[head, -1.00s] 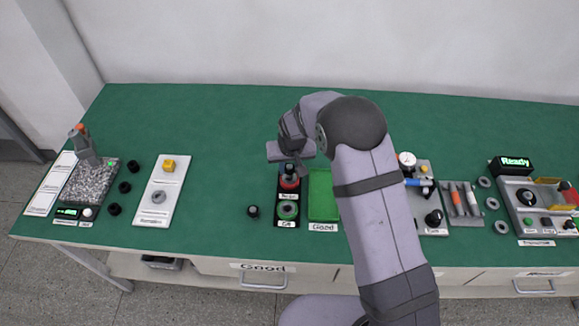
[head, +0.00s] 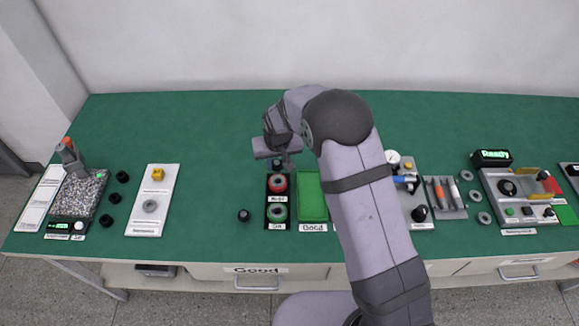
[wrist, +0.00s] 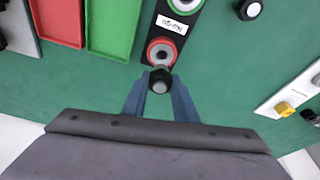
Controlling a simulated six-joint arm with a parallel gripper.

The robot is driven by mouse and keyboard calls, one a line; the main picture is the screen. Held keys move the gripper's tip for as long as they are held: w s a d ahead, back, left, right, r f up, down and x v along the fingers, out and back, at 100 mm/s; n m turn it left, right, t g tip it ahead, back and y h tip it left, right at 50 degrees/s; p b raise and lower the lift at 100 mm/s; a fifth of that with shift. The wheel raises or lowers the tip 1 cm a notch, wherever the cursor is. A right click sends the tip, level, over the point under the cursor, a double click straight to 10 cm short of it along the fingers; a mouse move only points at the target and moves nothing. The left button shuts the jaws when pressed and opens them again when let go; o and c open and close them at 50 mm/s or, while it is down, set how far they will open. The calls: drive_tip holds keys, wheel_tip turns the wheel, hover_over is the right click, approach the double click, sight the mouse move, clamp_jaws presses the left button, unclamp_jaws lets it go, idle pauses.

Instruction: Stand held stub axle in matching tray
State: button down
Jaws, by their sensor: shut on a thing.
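My gripper (wrist: 158,92) is shut on a dark stub axle (wrist: 160,80), whose round black end shows between the fingertips in the wrist view. In the head view, my gripper (head: 281,160) is just behind the black two-place tray (head: 267,199). The tray has a red ring (head: 278,182) at its far place and a green ring (head: 278,212) at its near place. In the wrist view, the held axle appears beside the red ring (wrist: 161,50), at the tray's end. The axle's height above the table and its lower end cannot be judged.
A green tray (head: 312,204) stands right of the black tray; a red tray (wrist: 57,22) shows beyond it in the wrist view. A loose black part (head: 243,215) lies left of the black tray. A white board (head: 152,205) stands farther left. The back table area is clear.

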drive_tip(key=shift+w+d+f, duration=0.1)
drive_tip(key=shift+d, duration=0.15)
drive_tip(key=w+d+r+m+b, duration=0.1)
drive_tip(key=w+d+b, duration=0.15)
drive_tip(key=d, duration=0.35)
drive_tip(key=w+d+r+m+h+b, duration=0.1)
drive_tip(key=d+m+b, duration=0.15)
drive_tip(key=d, duration=0.35)
drive_tip(key=w+d+r+m+b, duration=0.1)
drive_tip(key=w+d+b, duration=0.15)
drive_tip(key=d, duration=0.35)
drive_tip(key=s+d+m+h, duration=0.1)
drive_tip(key=s+d+m, duration=0.2)
drive_tip(key=s, duration=0.2)
drive_tip(key=shift+s+m, duration=0.35)
drive_tip(key=shift+f, duration=0.2)
drive_tip(key=shift+f+p, duration=1.2)
drive_tip(key=shift+f, duration=3.7)
